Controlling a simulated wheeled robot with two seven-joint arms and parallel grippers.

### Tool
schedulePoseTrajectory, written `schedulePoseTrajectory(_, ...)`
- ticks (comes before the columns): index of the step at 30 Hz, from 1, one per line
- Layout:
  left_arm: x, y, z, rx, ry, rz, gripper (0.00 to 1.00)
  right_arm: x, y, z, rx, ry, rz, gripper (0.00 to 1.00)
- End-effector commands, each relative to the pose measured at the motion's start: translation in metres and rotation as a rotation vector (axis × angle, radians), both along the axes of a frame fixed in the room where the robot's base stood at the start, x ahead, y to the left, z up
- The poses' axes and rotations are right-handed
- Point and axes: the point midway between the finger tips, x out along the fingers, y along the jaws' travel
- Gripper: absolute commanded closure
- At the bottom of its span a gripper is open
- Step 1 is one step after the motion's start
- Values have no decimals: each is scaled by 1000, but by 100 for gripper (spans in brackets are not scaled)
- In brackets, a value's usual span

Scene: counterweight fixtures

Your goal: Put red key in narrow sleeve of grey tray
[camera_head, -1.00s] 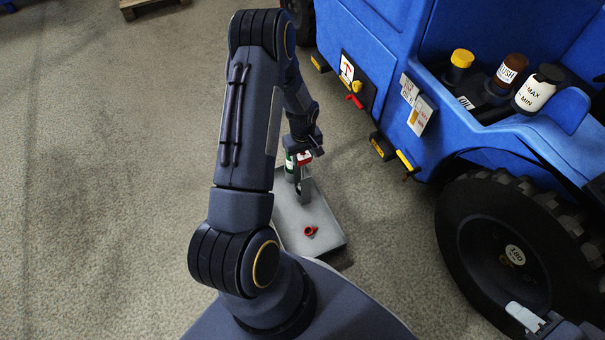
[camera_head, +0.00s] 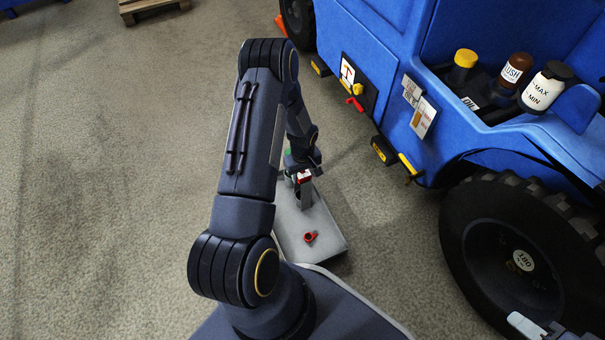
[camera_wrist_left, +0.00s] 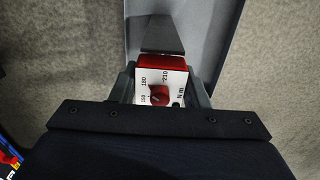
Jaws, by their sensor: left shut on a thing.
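My left gripper (camera_head: 303,179) is shut on the red key, just above the grey tray (camera_head: 325,233). The red key (camera_wrist_left: 160,63) shows in the left wrist view between the jaws, with a white face marked with numbers and Nm. In the head view the red key (camera_head: 304,175) sits at the top of a grey upright piece (camera_head: 307,196) over the tray. Whether that piece is a sleeve around the key, and how deep the key is, I cannot tell. A small red ring-like piece (camera_head: 310,237) lies at the tray's near end. My right gripper shows at most as a cut-off part at bottom right.
A blue vehicle (camera_head: 375,55) stands to the right, with a large black wheel (camera_head: 470,215) near the tray. Bottles (camera_head: 543,88) stand on its ledge. The concrete floor left of my arm is clear. A wooden pallet (camera_head: 150,8) lies far off.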

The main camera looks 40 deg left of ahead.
Motion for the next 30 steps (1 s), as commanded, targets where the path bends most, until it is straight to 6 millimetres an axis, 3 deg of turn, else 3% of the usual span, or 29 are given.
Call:
schedulePoseTrajectory(1, 0, 0, -1, 0, 0, -1, 55, 0, 0, -1, 0, 0, 0, 63)
schedulePoseTrajectory(5, 0, 0, -1, 0, 0, 0, 38, 0, 0, -1, 0, 0, 0, 63)
schedulePoseTrajectory(17, 0, 0, 9, 0, -1, 0, 37, 0, 0, 6, 0, 0, 0, 63)
schedulePoseTrajectory(30, 1, 0, 98, 1, -3, 1, 37, 0, 0, 39, 0, 0, 0, 63)
